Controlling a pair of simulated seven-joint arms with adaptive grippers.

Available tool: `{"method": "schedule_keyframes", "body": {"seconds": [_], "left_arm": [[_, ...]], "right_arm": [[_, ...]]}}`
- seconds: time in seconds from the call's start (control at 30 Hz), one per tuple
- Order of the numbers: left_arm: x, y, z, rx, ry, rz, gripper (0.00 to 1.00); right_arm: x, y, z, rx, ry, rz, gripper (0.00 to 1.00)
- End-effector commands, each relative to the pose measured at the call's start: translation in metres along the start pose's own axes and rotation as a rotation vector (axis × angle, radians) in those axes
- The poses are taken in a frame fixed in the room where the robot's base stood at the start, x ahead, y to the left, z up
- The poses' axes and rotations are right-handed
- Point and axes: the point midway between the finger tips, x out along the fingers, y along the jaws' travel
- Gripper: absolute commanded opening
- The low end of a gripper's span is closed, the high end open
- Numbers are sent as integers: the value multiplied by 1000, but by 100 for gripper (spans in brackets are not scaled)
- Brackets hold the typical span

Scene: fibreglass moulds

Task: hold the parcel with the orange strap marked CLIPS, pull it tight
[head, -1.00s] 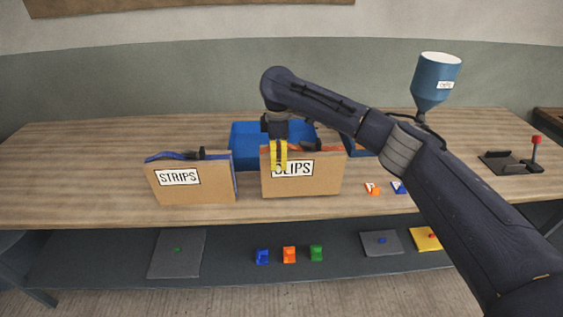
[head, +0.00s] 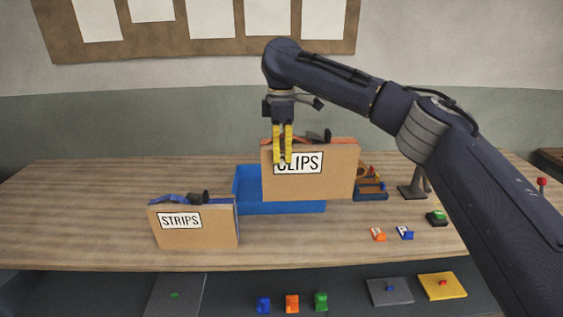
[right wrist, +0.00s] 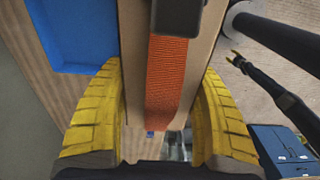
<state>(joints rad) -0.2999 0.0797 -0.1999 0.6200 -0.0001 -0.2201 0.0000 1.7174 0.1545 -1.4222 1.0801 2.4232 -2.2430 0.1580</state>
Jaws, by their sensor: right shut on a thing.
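The CLIPS parcel (head: 320,183) is a brown box with a white label. An orange strap (head: 345,141) with a black buckle (head: 318,135) runs along its top. The parcel hangs upright above the table, in front of the blue bin. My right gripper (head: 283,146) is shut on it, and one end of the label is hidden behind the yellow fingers. In the right wrist view the fingers lie on both sides of the box, with the orange strap (right wrist: 167,75) between them.
The STRIPS parcel (head: 200,234) with a blue strap stands on the table at left. The blue bin (head: 245,205) is behind the CLIPS parcel. Small orange (head: 378,234) and blue (head: 404,232) pieces lie at right. The table's far left is clear.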

Motion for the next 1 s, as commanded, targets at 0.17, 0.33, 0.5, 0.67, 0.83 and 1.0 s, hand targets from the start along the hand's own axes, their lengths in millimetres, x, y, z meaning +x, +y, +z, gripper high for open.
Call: {"method": "schedule_keyframes", "body": {"seconds": [0.17, 0.33, 0.5, 0.67, 0.83, 1.0], "left_arm": [[0, 0, 0, 0, 0, 0, 44], [0, 0, 0, 0, 0, 0, 44], [0, 0, 0, 0, 0, 0, 44], [0, 0, 0, 0, 0, 0, 44], [0, 0, 0, 0, 0, 0, 44], [0, 0, 0, 0, 0, 0, 44]], "right_arm": [[-8, 0, 0, 0, 0, 1, 13], [-10, 0, 0, -1, 0, 1, 13], [-9, 0, 0, -1, 0, 1, 13], [-7, 0, 0, -1, 0, 1, 13], [-2, 0, 0, -1, -1, 0, 13], [4, 0, 0, -1, -1, 1, 13]]}}
